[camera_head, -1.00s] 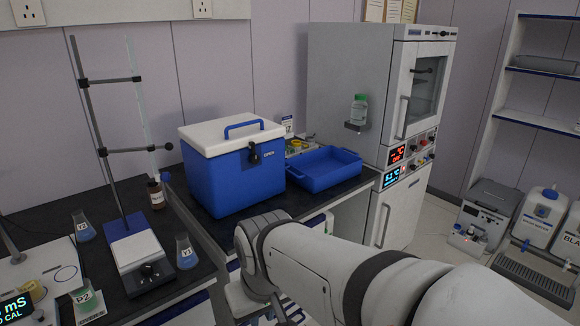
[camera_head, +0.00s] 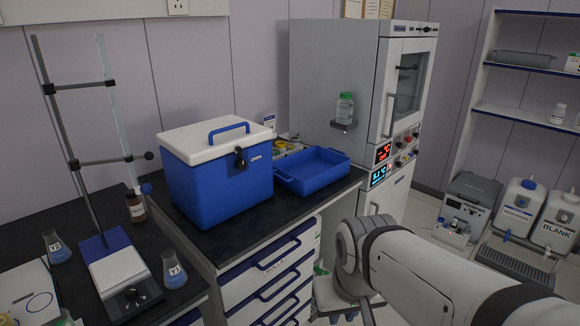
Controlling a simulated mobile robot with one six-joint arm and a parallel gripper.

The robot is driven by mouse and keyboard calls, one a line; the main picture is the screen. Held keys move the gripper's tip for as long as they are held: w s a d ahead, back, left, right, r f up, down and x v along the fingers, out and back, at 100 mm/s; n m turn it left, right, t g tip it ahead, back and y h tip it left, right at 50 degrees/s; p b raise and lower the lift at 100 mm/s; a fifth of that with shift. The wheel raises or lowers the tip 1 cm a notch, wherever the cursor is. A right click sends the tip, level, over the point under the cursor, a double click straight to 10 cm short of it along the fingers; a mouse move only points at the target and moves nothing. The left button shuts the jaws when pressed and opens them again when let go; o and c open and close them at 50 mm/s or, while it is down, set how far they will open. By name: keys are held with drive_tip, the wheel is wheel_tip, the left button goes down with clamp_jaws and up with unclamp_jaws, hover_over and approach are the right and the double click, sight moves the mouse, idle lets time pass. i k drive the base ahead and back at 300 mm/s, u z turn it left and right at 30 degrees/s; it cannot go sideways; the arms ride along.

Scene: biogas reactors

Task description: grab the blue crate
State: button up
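The blue crate (camera_head: 314,171) is a shallow, open-topped tray on the black bench top, right of a larger blue cooler box (camera_head: 217,183) with a white lid and blue handle. The crate looks empty and sits close beside the cooler, near the grey oven cabinet. My white arm reaches in from the lower right, in front of the drawers and below the bench top. The end of my arm is mostly hidden, and my gripper's fingers cannot be made out. Nothing of mine touches the crate.
The oven cabinet (camera_head: 334,82) stands just right of the crate, with a green-capped bottle (camera_head: 344,108) on its side shelf. Small jars sit behind the crate. A clamp stand (camera_head: 66,145) and flasks (camera_head: 173,270) occupy the left bench. Floor shows at right.

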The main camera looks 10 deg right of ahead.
sight(303, 173)
drive_tip(key=u, duration=0.05)
drive_tip(key=i, duration=1)
drive_tip(key=z, duration=0.05)
